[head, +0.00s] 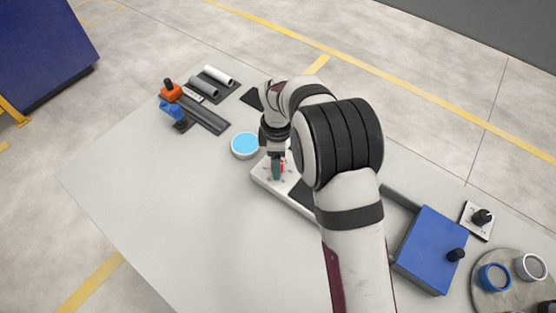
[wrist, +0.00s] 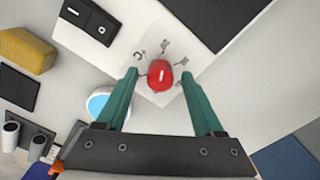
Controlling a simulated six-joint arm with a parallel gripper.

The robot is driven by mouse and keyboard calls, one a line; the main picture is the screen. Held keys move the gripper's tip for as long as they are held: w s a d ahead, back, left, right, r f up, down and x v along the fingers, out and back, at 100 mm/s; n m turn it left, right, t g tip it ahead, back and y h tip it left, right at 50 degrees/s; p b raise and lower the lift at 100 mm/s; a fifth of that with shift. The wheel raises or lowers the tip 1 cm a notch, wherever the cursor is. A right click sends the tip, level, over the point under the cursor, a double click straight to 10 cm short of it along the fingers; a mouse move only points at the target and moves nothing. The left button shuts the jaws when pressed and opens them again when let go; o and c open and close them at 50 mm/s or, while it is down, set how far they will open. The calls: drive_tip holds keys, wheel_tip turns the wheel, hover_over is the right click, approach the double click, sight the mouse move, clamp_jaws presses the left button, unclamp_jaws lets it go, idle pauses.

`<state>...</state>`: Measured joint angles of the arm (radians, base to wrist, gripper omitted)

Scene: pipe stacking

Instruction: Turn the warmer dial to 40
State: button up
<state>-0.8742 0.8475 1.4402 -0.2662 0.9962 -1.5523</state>
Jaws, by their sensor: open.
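The warmer (head: 262,178) is a white base with a dark plate, partly hidden behind my arm. Its red dial (wrist: 160,75) sits on the white panel, with small printed marks around its upper side that are too small to read surely. A pale pointer line shows faintly on the dial; which mark it faces I cannot tell. My gripper (wrist: 159,72) has two green fingers, open, one on each side of the dial, with a visible gap on each side. In the head view my gripper (head: 277,175) is down at the dial, which shows as a bit of red.
A dish of blue liquid (head: 245,145) stands just left of the warmer. Pipes (head: 204,86), an orange block (head: 171,92) and a blue piece (head: 171,110) lie at back left. A blue-lidded box (head: 430,245) and a tray of cups (head: 505,300) stand right. The table's left front is clear.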

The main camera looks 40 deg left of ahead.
drive_tip(key=shift+f, duration=0.5)
drive_tip(key=shift+c, duration=0.2)
clamp_jaws()
drive_tip(key=shift+m, duration=0.3)
